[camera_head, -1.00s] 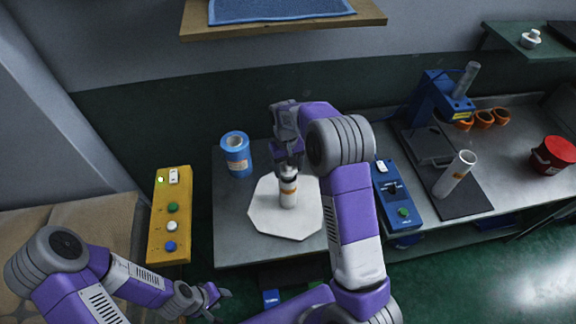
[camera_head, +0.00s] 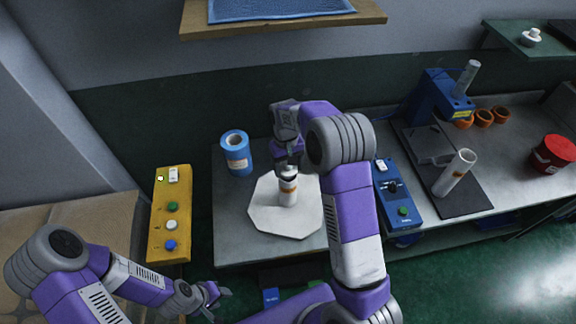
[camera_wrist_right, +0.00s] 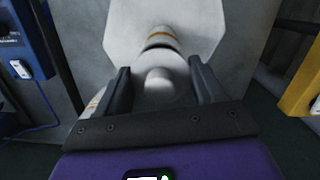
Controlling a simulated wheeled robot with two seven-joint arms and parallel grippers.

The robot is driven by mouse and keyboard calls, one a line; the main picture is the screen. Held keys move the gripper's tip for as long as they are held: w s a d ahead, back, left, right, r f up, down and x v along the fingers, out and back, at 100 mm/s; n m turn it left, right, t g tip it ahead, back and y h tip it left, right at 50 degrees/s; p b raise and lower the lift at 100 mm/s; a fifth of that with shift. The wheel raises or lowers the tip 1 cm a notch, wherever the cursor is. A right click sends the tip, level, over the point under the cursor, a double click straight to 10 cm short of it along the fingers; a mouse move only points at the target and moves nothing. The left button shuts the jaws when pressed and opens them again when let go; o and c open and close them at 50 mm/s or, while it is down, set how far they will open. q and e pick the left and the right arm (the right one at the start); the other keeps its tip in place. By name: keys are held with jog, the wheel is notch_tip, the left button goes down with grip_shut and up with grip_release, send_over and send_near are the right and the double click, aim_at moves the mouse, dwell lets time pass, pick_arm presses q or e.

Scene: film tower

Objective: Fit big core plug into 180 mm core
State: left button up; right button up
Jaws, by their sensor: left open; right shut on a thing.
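A white core (camera_head: 288,191) with an orange band stands upright on the pale octagonal plate (camera_head: 262,222). My right gripper (camera_head: 289,170) is directly above it, pointing down. It is shut on the white big core plug (camera_wrist_right: 158,88), which has a round knob between the fingers in the right wrist view. The plug is at the core's top end; I cannot tell how far it sits inside. The core's banded side (camera_wrist_right: 160,37) also shows in the right wrist view. My left gripper (camera_head: 212,296) is open and empty, low in front of the bench.
A blue roll (camera_head: 236,154) stands left of the plate. A yellow button box (camera_head: 170,215) is further left, and a blue control box (camera_head: 396,196) is to the right. Orange rings and a red tub are at right.

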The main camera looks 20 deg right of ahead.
jog(key=shift+f+b, duration=1.05)
jog(key=shift+f, duration=0.75)
dwell(1.4)
jog(key=o, duration=1.1)
jog(key=r, duration=0.5)
jog(key=w+r, duration=0.1)
jog(key=r, duration=0.1)
jog(key=shift+r, duration=0.25)
